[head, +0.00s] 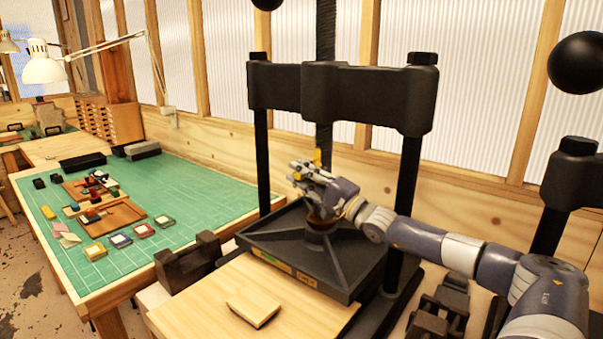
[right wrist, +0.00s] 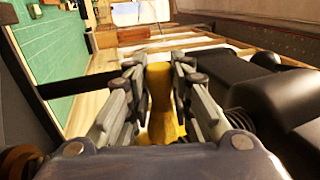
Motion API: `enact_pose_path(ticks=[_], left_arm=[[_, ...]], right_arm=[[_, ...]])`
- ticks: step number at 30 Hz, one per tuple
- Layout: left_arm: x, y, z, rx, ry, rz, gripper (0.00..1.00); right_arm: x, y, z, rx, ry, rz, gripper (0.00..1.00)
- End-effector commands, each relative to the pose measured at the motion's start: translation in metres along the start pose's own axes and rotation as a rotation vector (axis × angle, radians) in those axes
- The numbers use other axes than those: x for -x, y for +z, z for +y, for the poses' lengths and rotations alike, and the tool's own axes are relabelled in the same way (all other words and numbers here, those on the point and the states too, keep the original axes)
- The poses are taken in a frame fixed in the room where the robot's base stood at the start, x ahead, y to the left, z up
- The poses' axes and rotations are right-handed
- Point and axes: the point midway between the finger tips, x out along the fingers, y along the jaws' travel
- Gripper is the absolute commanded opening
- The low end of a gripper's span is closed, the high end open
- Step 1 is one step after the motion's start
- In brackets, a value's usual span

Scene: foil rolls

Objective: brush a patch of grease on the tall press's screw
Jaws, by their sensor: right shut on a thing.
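The tall press (head: 340,92) is black, with two posts and a heavy crossbar. Its dark threaded screw (head: 325,35) rises above the crossbar and shows again below it, down to the wide black platen (head: 290,262). My right gripper (head: 303,172) is beside the lower screw, above the platen's collar, and hides part of both. It is shut on the yellow brush (right wrist: 161,103), which stands between the fingers in the right wrist view; its yellow end (head: 317,157) pokes up in the head view. The bristles are hidden, and I cannot tell whether they touch the screw. My left gripper is not in view.
A green-topped table (head: 190,185) at the left bears a wooden tray (head: 110,218) and several small coloured blocks. A pale wooden board (head: 253,308) lies on the wooden surface in front of the press. A second black press (head: 570,185) stands close at the right.

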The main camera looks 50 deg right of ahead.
Motion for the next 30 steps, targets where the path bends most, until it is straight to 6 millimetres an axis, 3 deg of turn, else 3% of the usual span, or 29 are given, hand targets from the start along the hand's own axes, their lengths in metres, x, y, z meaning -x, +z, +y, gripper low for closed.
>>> enact_pose_path(ticks=[30], left_arm=[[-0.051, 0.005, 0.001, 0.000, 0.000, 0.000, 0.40]], right_arm=[[0.018, 0.000, 0.060, 0.000, -0.001, 0.002, 0.00]])
